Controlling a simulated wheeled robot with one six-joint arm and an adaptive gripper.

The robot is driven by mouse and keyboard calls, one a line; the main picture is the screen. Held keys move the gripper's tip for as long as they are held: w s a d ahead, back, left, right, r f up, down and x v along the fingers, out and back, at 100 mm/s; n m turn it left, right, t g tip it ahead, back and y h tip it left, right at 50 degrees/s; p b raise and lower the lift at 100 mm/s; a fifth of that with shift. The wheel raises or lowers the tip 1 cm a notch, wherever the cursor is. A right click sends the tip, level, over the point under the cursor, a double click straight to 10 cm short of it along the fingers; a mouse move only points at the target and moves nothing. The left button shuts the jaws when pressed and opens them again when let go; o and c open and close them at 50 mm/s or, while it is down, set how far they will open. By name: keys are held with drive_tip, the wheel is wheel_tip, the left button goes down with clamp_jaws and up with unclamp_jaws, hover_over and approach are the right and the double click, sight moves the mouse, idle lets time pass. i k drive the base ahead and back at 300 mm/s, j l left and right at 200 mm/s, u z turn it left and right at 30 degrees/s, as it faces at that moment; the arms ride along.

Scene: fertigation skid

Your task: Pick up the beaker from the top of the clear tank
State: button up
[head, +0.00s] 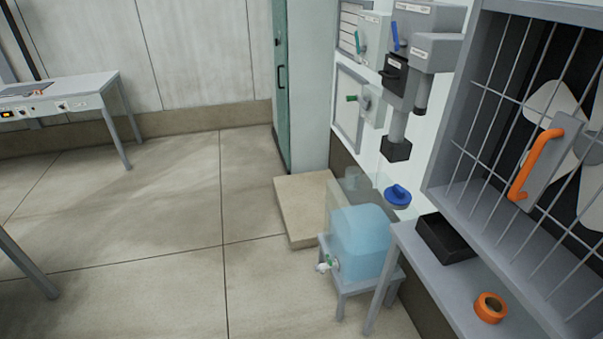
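The clear tank (360,245) holds blue liquid. It sits on a small grey stand (341,287) at the lower centre-right of the head view, with a green-handled tap at its lower left. A faint, see-through shape (353,184) shows at or behind the tank's top; it may be the beaker, but its outline is too weak to be sure. A blue knobbed lid (397,194) shows just right of it; I cannot tell what it rests on. My gripper is not in view.
A grey bench (405,239) with a black tray (446,238) and an orange ring (490,308) stands right of the tank. A barred fan housing (500,110) and grey wall unit (412,60) hang above. A beige slab (300,200) lies behind.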

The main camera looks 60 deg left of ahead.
sight(352, 173)
drive_tip(key=u, duration=1.4)
drive_tip(key=i+j, duration=0.35)
drive_tip(key=i, duration=0.25)
drive_tip(key=i+j, duration=0.4)
drive_tip(key=i, duration=0.2)
drive_tip(key=i+j+z, duration=0.1)
drive_tip(key=i+j, duration=0.25)
drive_tip(key=i, duration=0.3)
drive_tip(key=i+j, duration=0.45)
drive_tip(key=i, duration=0.15)
